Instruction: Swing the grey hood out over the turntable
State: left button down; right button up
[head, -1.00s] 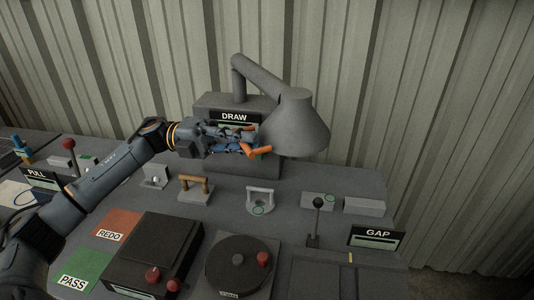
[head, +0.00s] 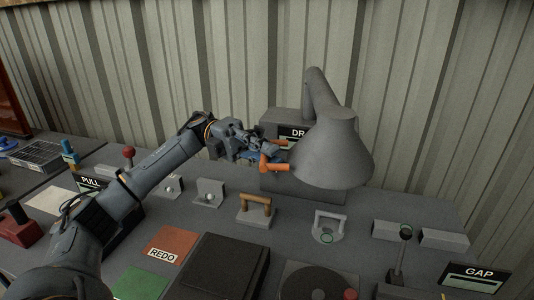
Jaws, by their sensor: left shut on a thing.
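The grey hood (head: 333,150) is a cone on a bent grey arm (head: 322,95) that rises from the grey box with the DRAW sign (head: 297,133). It hangs in front of that box, behind and above the turntable. The dark round turntable (head: 310,283) with a red knob is at the bottom edge, partly cut off. My left gripper (head: 276,156) has orange fingertips and is shut at the hood's left side. The exact spot it grips is hidden by the fingers. My right gripper is not in view.
A brown-handled bracket (head: 256,208), a grey handle (head: 328,225) and a black lever (head: 402,245) stand on the bench between the hood and the front. A black box (head: 222,265) lies left of the turntable. The corrugated wall is close behind.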

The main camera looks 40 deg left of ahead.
pick_arm(q)
jog(key=c, duration=1.4)
grip_release()
jog(key=shift+w, duration=0.1)
jog(key=shift+o, duration=0.2)
jog(key=v, duration=0.7)
jog(key=shift+a, duration=0.2)
jog(key=shift+f, duration=0.2)
